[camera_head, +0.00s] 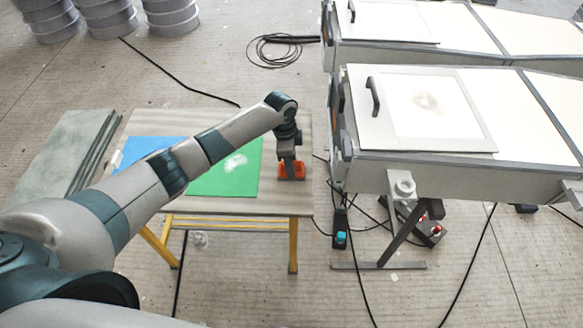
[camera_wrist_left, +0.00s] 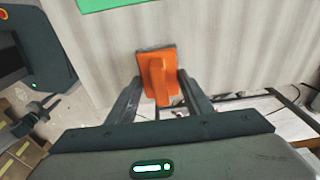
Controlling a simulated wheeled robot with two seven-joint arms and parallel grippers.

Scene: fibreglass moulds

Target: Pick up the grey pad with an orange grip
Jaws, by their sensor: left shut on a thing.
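The grey pad with an orange grip (camera_head: 297,171) is at the right end of the small table (camera_head: 228,205). Its orange top shows; the grey underside shows only as a thin edge in the left wrist view (camera_wrist_left: 157,76). My left gripper (camera_head: 290,161) reaches down over it from above. In the left wrist view the two fingers stand either side of the orange grip, and the gripper is shut on it. I cannot tell whether the pad still touches the table. My right gripper is in neither view.
A green sheet (camera_head: 228,170) and a blue sheet (camera_head: 146,150) lie on the table, left of the pad. White-topped moulds (camera_head: 420,105) with black handles stand close on the right. Black cables (camera_head: 365,215) run over the floor. Grey drums (camera_head: 108,18) stand at the back left.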

